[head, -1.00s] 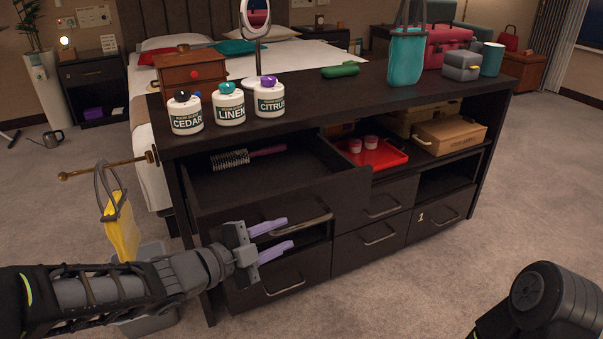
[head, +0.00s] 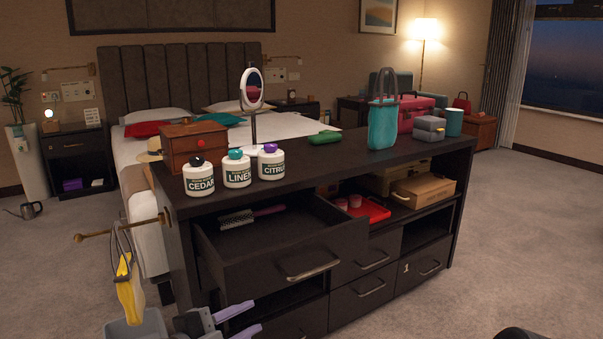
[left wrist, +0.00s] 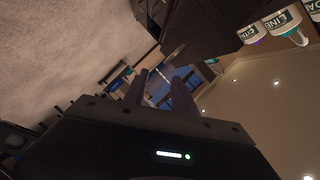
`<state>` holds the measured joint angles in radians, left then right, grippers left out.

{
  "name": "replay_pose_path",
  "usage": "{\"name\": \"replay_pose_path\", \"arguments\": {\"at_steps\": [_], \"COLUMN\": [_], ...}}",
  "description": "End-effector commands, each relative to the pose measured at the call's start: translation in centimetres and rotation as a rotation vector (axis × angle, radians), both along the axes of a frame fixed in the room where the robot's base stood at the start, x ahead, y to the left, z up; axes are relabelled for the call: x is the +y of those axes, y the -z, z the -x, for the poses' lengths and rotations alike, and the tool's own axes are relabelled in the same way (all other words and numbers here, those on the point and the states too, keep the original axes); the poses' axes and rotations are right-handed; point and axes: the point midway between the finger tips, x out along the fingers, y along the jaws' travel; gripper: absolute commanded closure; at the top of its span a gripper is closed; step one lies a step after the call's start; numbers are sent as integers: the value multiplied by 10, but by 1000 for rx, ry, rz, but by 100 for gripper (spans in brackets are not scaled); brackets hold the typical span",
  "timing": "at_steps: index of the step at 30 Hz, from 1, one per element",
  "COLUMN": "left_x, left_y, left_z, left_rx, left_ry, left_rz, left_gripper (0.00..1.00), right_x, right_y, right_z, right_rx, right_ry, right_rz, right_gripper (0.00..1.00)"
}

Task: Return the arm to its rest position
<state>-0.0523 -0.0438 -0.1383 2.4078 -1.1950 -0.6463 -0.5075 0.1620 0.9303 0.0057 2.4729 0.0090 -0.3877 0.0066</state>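My left gripper (head: 252,318) is at the bottom of the head view, in front of the dark cabinet (head: 330,303). Its two purple fingers are apart and nothing is between them. In the left wrist view the fingers of my left gripper (left wrist: 160,80) are also spread and empty. The rest of the left arm is outside the head view. My right gripper is not in view; only a dark rounded piece of my right arm shows at the bottom right edge.
The top drawer (head: 284,258) stands open with a hairbrush (head: 250,215) inside, above my left gripper. Jars and a teal bag (head: 382,125) stand on top. Open carpet lies right.

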Motion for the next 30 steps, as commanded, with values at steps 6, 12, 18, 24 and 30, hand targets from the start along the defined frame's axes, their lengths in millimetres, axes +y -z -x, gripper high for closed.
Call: {"name": "replay_pose_path", "arguments": {"at_steps": [6,12,18,24,30], "left_x": [14,20,24,22,11], "left_y": [3,34,108,220,338], "left_z": [-10,-19,-18,14,94], "left_rx": [119,293,573,927,1297], "left_ry": [-120,-252,-442,-702,-1018], "left_rz": [146,308,494,660,757], "left_gripper": [67,67,67,67,67], "right_x": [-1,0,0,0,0], "right_y": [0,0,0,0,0], "right_z": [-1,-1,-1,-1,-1], "right_rx": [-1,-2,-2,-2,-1], "right_ry": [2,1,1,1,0], "right_rz": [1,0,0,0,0], "right_gripper": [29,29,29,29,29]}}
